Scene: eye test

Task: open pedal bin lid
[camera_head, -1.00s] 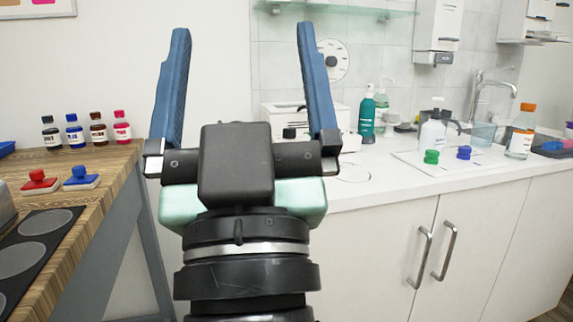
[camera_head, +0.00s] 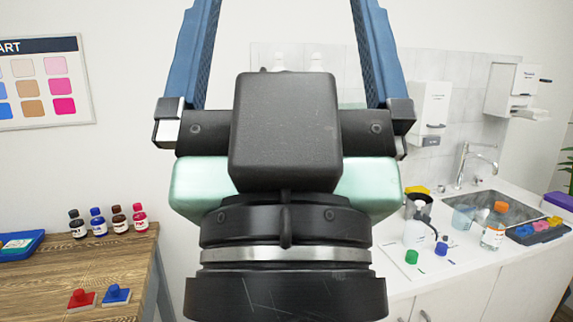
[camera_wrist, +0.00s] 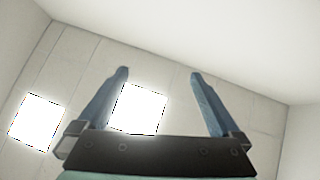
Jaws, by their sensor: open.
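No pedal bin or lid shows in either view now. My gripper (camera_head: 288,30) stands large in the middle of the head view, pointing up, its two blue fingers wide apart and nothing between them. The fingertips are cut off by the top edge there. In the wrist view, my gripper (camera_wrist: 160,74) is open and empty against the ceiling and its bright light panels. My gripper and wrist hide the middle of the room and part of the counter.
A wooden table (camera_head: 120,262) at left holds several small bottles, a red stamp (camera_head: 80,298) and a blue stamp (camera_head: 116,293). A white counter (camera_head: 462,262) at right holds a sink (camera_head: 500,208), bottles and a white dispenser bottle (camera_head: 416,230). A colour chart (camera_head: 42,82) hangs on the left wall.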

